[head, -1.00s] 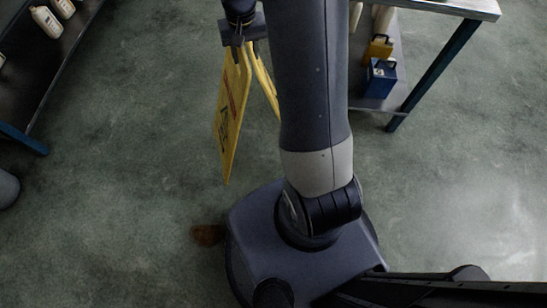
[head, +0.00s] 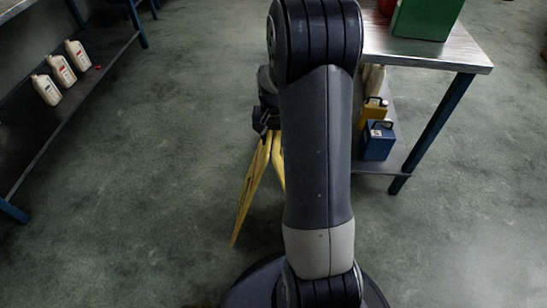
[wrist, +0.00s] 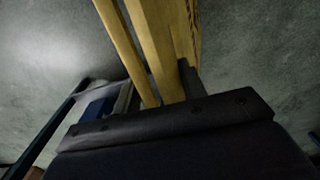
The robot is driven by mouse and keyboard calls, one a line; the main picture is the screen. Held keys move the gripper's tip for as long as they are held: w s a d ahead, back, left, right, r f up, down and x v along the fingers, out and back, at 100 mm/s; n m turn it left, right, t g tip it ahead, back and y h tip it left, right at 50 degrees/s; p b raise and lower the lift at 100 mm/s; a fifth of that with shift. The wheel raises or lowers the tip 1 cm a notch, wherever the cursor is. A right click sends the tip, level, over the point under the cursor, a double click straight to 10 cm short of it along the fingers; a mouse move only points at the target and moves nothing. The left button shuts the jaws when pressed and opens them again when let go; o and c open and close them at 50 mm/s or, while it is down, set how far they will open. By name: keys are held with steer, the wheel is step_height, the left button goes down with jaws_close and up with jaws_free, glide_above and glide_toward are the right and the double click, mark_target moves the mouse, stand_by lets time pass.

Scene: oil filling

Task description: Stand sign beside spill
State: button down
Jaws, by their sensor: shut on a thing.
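The yellow folding sign (head: 249,192) hangs from my gripper (head: 268,128), left of my arm in the head view. Its two panels spread apart toward the bottom, and I see them nearly edge-on. My arm hides part of the sign. In the wrist view, my gripper (wrist: 160,98) is shut on the top of the sign (wrist: 158,45), whose panels run away from the jaws. I cannot tell whether the sign's lower edges touch the floor. The spill does not show clearly in either view now.
A metal-topped table (head: 436,56) stands at the right, with a blue can (head: 378,142) and a yellow can (head: 374,110) on its lower shelf. A dark shelf (head: 75,100) with white bottles (head: 61,70) is at the left. The floor between is clear.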

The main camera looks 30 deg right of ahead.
steer(key=shift+f+b, duration=0.55)
steer(key=shift+f, duration=1.55)
steer(key=c, duration=0.9)
jaws_free()
steer(key=shift+f, duration=0.1)
steer(key=shift+o, duration=0.2)
step_height(320, 180, up, 12)
steer(key=p, duration=0.3)
